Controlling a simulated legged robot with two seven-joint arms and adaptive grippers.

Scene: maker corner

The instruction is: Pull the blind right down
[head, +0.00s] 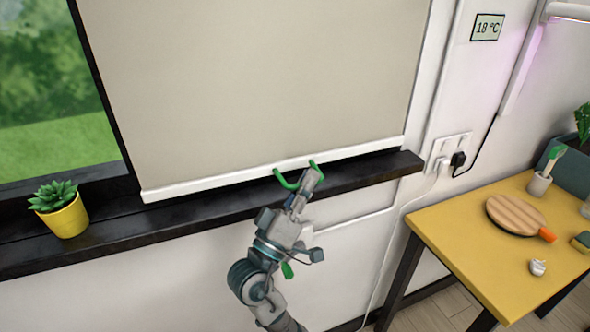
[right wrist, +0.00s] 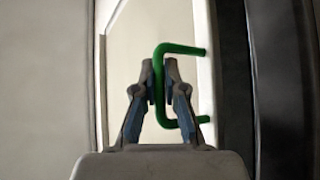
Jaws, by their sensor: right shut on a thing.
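The beige blind (head: 255,80) covers most of the window in the head view, and its white bottom bar (head: 220,180) sits just above the dark sill. A green handle (head: 287,182) is fixed to the bar; it also shows in the right wrist view (right wrist: 159,90). My right gripper (head: 306,181) is at the handle, and in the right wrist view its two fingers (right wrist: 158,75) are shut on the green handle's long side. My left gripper is not in view.
The dark window sill (head: 110,228) runs under the bar, with a succulent in a yellow pot (head: 66,217) at the left. A yellow table (head: 455,233) with a round wooden board (head: 515,214) stands at the right. A socket with a black plug (head: 458,159) is on the wall.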

